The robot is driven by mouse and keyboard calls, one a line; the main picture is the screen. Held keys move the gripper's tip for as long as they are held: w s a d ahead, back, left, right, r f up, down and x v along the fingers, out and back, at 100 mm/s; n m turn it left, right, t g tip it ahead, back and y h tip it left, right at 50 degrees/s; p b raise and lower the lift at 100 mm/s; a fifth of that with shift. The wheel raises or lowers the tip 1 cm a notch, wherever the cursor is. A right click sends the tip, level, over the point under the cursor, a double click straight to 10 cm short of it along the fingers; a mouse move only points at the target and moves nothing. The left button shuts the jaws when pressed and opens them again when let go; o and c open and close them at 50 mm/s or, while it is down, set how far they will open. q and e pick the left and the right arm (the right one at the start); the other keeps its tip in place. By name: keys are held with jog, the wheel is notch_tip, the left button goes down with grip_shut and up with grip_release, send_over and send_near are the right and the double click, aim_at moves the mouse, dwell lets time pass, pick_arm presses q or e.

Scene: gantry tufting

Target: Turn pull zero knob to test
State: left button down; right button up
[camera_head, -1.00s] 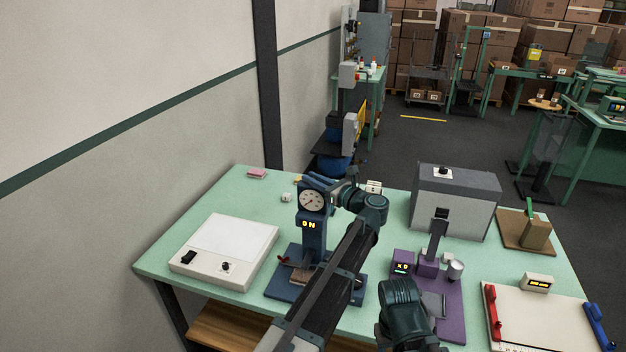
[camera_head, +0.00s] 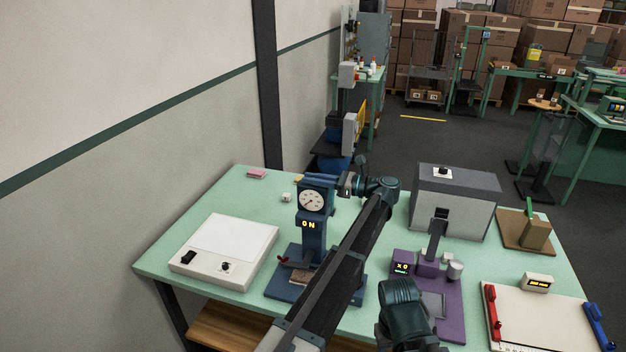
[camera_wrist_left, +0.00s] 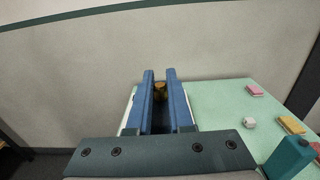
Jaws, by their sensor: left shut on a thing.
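The blue pull tester (camera_head: 313,235) stands on the green table with a round white dial (camera_head: 311,201) and a lit display that seems to read ON. My left gripper (camera_head: 306,181) reaches in from the right, level with the tester's top. In the left wrist view, the blue fingers (camera_wrist_left: 161,85) are close together around a small brass-yellow piece (camera_wrist_left: 160,92), which looks like the knob. The fingers hide its sides, and its setting cannot be read.
A white light box (camera_head: 225,248) lies left of the tester. A pink block (camera_head: 257,174) and a white cube (camera_head: 286,197) lie behind it. A purple device (camera_head: 450,315), a grey box (camera_head: 454,205) and a white board (camera_head: 540,320) fill the right side.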

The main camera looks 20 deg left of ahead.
dwell(0.3)
pick_arm(q)
jog(key=c, duration=0.8)
grip_release()
